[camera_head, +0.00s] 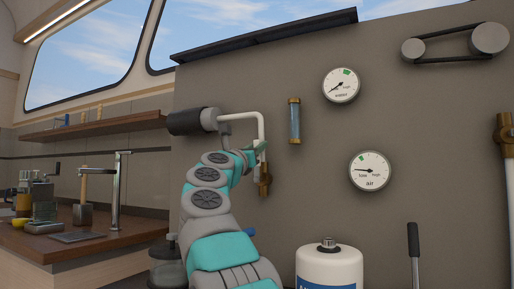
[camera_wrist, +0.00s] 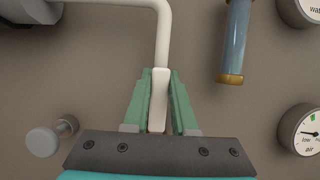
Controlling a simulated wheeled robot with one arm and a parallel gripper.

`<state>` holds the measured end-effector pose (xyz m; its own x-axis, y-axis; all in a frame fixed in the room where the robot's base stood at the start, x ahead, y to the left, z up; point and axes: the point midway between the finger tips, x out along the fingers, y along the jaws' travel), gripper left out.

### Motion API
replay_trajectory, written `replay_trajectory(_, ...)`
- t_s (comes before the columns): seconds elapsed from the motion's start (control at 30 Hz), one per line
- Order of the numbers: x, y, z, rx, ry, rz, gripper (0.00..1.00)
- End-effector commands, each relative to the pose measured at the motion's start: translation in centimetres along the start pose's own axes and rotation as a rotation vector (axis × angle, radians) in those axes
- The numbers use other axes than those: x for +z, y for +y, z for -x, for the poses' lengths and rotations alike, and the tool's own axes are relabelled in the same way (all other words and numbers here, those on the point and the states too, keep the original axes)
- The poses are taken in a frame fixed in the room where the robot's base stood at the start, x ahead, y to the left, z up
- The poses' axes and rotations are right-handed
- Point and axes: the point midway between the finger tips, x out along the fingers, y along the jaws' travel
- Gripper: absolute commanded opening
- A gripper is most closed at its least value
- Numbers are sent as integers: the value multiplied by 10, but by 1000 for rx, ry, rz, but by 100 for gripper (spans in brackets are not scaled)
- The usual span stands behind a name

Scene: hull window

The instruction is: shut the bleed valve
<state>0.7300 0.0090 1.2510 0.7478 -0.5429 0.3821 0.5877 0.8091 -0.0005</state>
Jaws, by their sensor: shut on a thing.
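The bleed valve shows in the head view as a brass body (camera_head: 265,180) at the lower end of a bent white pipe (camera_head: 262,125) on the grey wall. In the wrist view a pale lever (camera_wrist: 160,95) points down, roughly in line with the pipe (camera_wrist: 163,35). My gripper (camera_head: 261,148) is at the valve. In the wrist view my gripper's green fingers (camera_wrist: 160,78) are shut on the pale lever, one on each side. The brass body is hidden in the wrist view.
A blue sight tube (camera_head: 295,121), a water gauge (camera_head: 341,85) and an air gauge (camera_head: 370,171) are on the wall to the right. A dark cylinder (camera_head: 187,121) is at upper left. A white canister (camera_head: 329,268) stands below. A wooden counter (camera_head: 75,236) is at left.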

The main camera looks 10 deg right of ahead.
Motion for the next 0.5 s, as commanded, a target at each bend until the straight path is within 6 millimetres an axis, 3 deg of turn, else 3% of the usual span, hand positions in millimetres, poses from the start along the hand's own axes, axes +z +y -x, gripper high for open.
replay_trajectory(0.17,0,0,0,1,-1,0,0)
replay_trajectory(0.5,0,1,0,2,-1,0,0)
